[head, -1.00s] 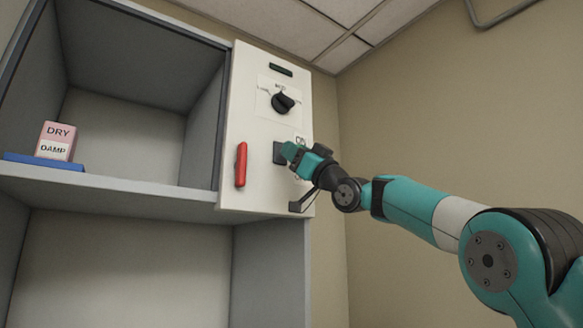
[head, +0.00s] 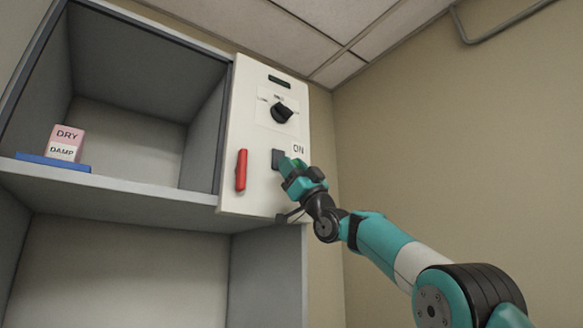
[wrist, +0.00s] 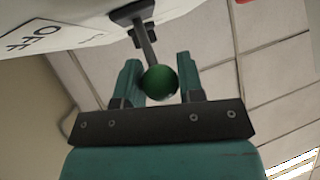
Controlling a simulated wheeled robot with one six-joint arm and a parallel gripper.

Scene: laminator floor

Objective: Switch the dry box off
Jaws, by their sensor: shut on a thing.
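The dry box's white control panel (head: 256,110) is on the right side of a grey cabinet. In the wrist view a metal lever (wrist: 147,45) ends in a green ball knob (wrist: 160,82), and an OFF label (wrist: 32,38) shows at the left. My gripper (head: 293,167) is at the switch, with its teal fingers, also in the wrist view (wrist: 160,78), shut on the knob. My gripper partly hides the lever in the head view.
A black dial (head: 282,112) and a red handle (head: 241,170) stick out from the panel near my gripper. Free room lies right of the panel.

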